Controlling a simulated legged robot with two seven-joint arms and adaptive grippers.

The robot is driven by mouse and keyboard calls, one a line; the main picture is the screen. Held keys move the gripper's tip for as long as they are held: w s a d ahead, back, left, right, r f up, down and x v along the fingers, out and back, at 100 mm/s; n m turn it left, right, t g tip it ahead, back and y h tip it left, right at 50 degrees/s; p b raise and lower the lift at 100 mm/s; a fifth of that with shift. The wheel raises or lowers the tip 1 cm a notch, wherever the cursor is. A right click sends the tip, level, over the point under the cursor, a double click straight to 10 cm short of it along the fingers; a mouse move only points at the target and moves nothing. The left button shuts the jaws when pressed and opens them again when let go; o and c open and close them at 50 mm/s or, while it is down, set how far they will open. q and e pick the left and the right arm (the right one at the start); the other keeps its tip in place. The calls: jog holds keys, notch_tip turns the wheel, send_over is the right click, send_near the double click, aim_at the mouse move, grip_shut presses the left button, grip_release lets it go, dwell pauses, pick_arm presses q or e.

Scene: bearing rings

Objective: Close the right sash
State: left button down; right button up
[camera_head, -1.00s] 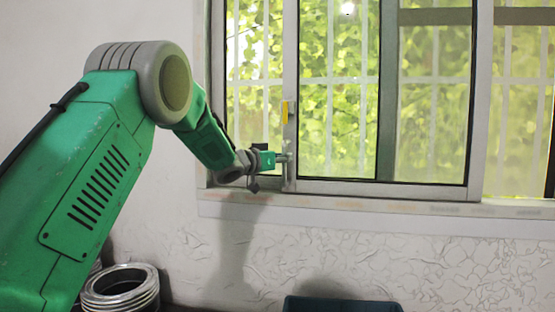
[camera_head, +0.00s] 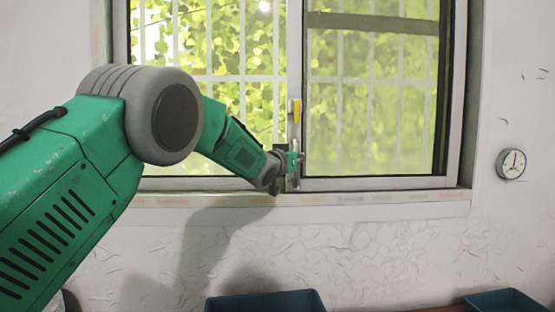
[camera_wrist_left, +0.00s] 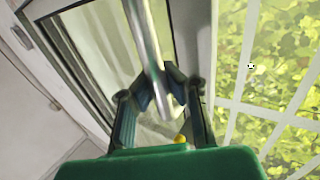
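The right sash (camera_head: 372,183) is a grey-framed glass panel in the right half of the window in the head view. Its right edge lies against the right side of the window frame, with no clear gap seen. A metal bar handle (camera_wrist_left: 146,40) stands on its left stile, below a yellow latch (camera_head: 295,111). My left gripper (camera_head: 292,162) is at the handle, low on the stile. In the left wrist view its dark fingers (camera_wrist_left: 160,92) close in on both sides of the bar. My right gripper is not in view.
The window sill (camera_head: 370,205) runs below the sash. A blue bin (camera_head: 265,301) stands at the bottom middle and another (camera_head: 508,300) at the bottom right.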

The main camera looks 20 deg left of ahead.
pick_arm(q)
jog(key=shift+w+d+f, duration=0.2)
jog(key=shift+d+f, duration=0.1)
jog(key=shift+d, duration=0.15)
jog(key=shift+w+d+f, duration=0.2)
jog(key=shift+d+f, duration=0.1)
jog(key=shift+d, duration=0.15)
jog(key=c, duration=1.5)
grip_release()
jog(key=shift+s+r, duration=0.1)
jog(key=shift+c, duration=0.2)
jog(key=shift+d+r, duration=0.15)
jog(key=shift+r, duration=0.15)
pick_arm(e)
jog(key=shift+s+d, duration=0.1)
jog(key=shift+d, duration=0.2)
pick_arm(q)
jog(key=s+a, duration=0.1)
jog(key=s, duration=1.1)
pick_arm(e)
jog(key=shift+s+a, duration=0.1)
